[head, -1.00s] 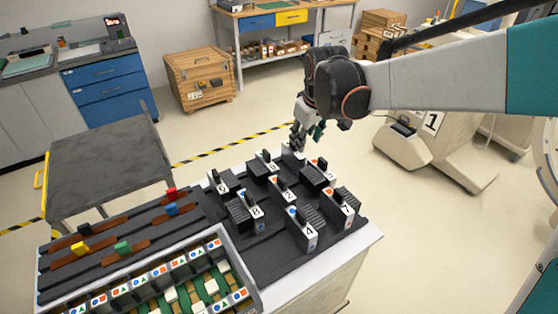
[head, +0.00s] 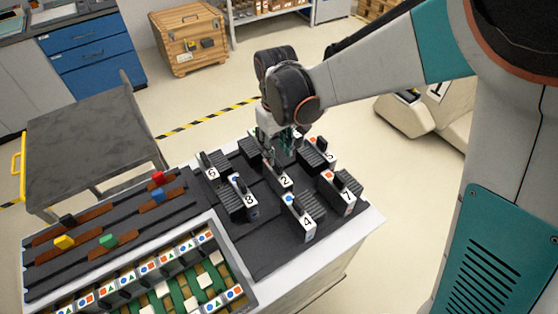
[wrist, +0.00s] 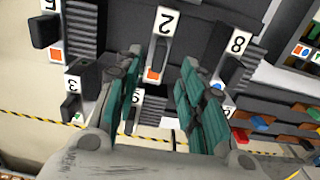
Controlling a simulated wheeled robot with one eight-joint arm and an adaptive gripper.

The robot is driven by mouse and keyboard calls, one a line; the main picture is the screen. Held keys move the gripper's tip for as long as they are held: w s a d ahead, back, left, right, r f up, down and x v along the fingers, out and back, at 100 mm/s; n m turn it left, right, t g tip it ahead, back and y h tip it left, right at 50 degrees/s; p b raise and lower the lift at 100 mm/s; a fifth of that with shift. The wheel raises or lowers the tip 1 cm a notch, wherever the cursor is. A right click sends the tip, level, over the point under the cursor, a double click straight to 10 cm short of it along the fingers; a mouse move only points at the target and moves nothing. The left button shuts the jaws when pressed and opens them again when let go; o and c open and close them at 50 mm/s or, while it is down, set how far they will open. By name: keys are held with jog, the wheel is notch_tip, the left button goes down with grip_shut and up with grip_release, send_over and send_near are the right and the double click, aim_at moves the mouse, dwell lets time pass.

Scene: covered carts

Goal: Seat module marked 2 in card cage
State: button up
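The module marked 2 (head: 285,181) stands among other numbered modules on the dark cart top. In the wrist view module 2 (wrist: 168,22) shows its white label, dark handle and an orange-red square, just beyond my fingertips.
Coloured blocks on brown strips lie left, including a blue block (head: 158,195). A grey cart (head: 85,135) stands behind.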

aim_at(277, 162)
jog(key=shift+s+f, duration=0.1)
jog(key=shift+f, duration=0.7)
jog(key=shift+w+f+b, duration=0.2)
jog(key=shift+f+b, duration=1.05)
jog(key=shift+f, duration=1.45)
grip_shut()
jog(key=shift+r, duration=0.1)
